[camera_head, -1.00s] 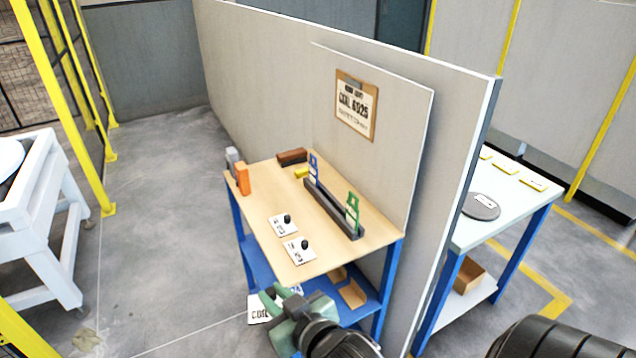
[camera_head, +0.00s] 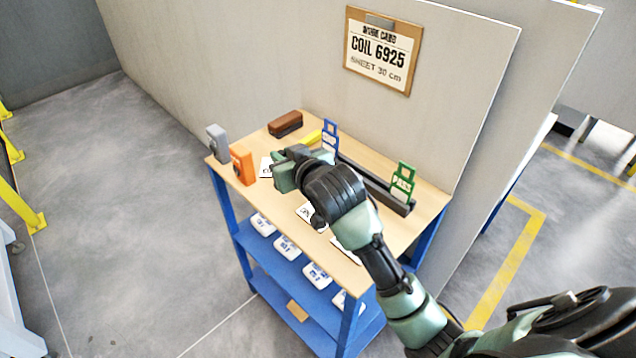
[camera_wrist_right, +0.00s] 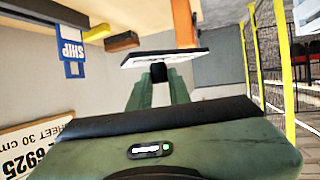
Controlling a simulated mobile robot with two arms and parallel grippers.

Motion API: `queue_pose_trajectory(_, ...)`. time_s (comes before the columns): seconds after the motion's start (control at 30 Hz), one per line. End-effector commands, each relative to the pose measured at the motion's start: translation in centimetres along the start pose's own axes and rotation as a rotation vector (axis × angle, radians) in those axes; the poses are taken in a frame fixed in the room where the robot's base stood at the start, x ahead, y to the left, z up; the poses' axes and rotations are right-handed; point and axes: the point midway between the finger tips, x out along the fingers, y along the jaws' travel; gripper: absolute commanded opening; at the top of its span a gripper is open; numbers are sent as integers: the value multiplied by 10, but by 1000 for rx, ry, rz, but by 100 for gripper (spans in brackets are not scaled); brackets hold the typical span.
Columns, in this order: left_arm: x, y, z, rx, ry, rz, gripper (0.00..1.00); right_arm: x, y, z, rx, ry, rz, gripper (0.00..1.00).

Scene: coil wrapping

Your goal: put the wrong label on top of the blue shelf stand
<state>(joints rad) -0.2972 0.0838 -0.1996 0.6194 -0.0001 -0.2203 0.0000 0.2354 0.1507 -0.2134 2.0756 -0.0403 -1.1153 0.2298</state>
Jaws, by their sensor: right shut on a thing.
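The blue-framed shelf stand (camera_head: 233,236) has a pale wood top and blue lower shelves. My right gripper (camera_head: 285,168) is over the left part of the wood top. It is shut on a white label (camera_head: 266,168) by the label's black knob (camera_wrist_right: 160,73). In the right wrist view the held label (camera_wrist_right: 176,56) lies across the fingertips, its print not readable. Two other white labels, one at the middle (camera_head: 306,211) and one nearer the front (camera_head: 346,250), lie on the wood top, partly hidden by my arm. My left gripper is not in view.
An orange block (camera_head: 242,165) and a grey one (camera_head: 217,142) stand at the left end. A brown block (camera_head: 285,124) is at the back. A dark rack holds a blue SHIP tag (camera_head: 330,136) and green PASS tag (camera_head: 402,182). A board reads COIL 6925 (camera_head: 382,52).

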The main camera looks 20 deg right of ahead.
Motion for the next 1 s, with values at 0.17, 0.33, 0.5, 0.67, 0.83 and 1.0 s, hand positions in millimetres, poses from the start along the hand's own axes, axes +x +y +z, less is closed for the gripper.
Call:
queue_pose_trajectory(0.17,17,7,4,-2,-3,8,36,33,14,-51,0,6,16,0)
queue_pose_trajectory(0.33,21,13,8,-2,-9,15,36,42,21,-75,6,0,24,0)
queue_pose_trajectory(0.5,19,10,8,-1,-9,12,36,52,22,-56,6,-7,25,0)
queue_pose_trajectory(0.67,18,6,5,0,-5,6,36,68,22,-16,7,-9,26,0)
queue_pose_trajectory(0.83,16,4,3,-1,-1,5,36,86,21,26,7,-7,26,0)
queue_pose_trajectory(1.0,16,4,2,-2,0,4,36,98,20,56,6,-3,25,0)
